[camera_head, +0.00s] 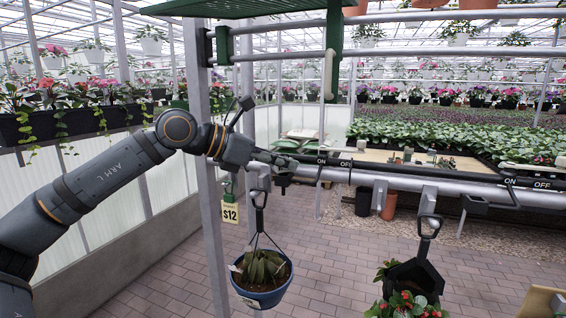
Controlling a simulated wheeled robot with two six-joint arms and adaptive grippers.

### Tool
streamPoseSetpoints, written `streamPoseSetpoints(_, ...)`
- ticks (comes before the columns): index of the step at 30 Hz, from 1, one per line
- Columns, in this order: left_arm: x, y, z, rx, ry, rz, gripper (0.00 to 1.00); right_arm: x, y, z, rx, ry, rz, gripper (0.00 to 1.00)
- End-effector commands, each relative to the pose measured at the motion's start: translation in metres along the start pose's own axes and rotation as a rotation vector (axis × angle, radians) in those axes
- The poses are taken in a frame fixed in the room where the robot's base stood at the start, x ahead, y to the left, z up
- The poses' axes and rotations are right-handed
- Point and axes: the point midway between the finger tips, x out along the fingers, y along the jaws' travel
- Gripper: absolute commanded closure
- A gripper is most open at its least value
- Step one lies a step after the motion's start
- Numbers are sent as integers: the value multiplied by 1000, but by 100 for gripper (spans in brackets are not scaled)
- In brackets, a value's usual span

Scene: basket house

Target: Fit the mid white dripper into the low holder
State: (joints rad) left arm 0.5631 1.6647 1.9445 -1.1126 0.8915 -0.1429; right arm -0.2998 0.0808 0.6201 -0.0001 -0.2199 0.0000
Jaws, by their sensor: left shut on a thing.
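My left arm comes in from the left, and its gripper (284,171) is at the left end of the lower grey pipe (380,180). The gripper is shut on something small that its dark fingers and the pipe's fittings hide. A pale, cane-shaped piece (329,75) hangs from the upper pipe, right of the gripper and above it; I cannot tell whether it is the mid white dripper. Dark bars marked ON and OFF lie along the lower pipe. I cannot make out which fitting is the low holder. My right gripper is not in view.
A black hanging planter (413,280) is at the right. A grey post (205,170) and a $12 tag (230,212) stand close by the arm.

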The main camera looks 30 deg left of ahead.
Motion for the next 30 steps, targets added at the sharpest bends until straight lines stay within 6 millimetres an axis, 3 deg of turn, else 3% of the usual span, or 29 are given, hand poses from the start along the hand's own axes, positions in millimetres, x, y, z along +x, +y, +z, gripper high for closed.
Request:
streamPoseSetpoints(1,0,0,0,0,0,0,86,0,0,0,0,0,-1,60)
streamPoseSetpoints(6,0,0,0,0,0,0,63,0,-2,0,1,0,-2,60)
streamPoseSetpoints(20,-4,1,3,1,8,-1,62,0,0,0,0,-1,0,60)
streamPoseSetpoints(30,-16,2,37,2,9,8,62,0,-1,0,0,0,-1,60)
